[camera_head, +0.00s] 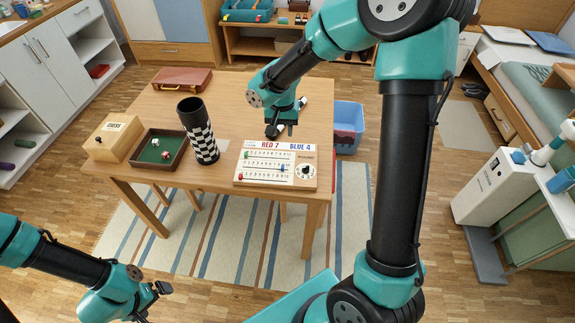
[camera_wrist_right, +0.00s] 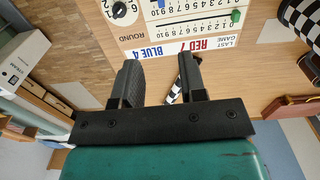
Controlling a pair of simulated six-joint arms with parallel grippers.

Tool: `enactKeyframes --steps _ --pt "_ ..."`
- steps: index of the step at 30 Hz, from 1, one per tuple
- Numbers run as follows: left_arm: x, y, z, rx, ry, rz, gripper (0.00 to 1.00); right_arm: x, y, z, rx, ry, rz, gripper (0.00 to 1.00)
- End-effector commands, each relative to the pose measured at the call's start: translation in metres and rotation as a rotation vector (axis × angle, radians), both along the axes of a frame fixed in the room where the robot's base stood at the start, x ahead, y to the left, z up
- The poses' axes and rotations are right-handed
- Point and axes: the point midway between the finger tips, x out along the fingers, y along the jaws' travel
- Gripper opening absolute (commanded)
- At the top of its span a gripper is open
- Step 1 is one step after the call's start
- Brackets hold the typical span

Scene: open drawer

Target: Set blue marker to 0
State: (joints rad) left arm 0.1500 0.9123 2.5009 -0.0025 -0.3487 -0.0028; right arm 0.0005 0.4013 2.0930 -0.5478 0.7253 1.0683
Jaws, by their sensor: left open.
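The wooden scoreboard (camera_head: 276,165) lies at the table's front right, with RED 7 BLUE 4 on its header. The blue marker (camera_head: 283,168) stands in the middle row toward the high end; a bit of it shows at the top of the right wrist view (camera_wrist_right: 158,4). My right gripper (camera_head: 281,132) is behind the board's far edge, pointing down; in its wrist view the fingers (camera_wrist_right: 160,75) are apart with no marker between them. My left gripper (camera_head: 153,301) is open and empty, low in front of the table.
A green marker (camera_head: 246,155) and a red marker (camera_head: 241,177) stand in the other rows, near the left end. A round dial (camera_head: 305,171) is at the board's right. A checkered cup (camera_head: 200,135) and dice tray (camera_head: 160,150) stand to the left.

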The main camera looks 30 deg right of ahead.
Motion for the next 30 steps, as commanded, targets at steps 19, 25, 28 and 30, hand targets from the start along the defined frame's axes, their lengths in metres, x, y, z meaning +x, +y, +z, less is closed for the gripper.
enactKeyframes --steps 19,25,28,30 --pt "0.0 0.0 0.0 0.0 0.0 0.0 1.0 -0.001 0.0 -0.044 0.002 0.004 0.002 0.38" --pt "0.0 0.0 0.0 0.0 0.0 0.0 1.0 -0.001 0.0 -0.078 0.002 0.004 0.003 0.38" --pt "0.0 0.0 0.0 0.0 0.0 0.0 1.0 -0.001 0.0 -0.095 0.004 0.003 0.002 0.38" --pt "0.0 0.0 0.0 0.0 0.0 0.0 1.0 -0.001 0.0 -0.107 0.002 0.004 0.002 0.38"
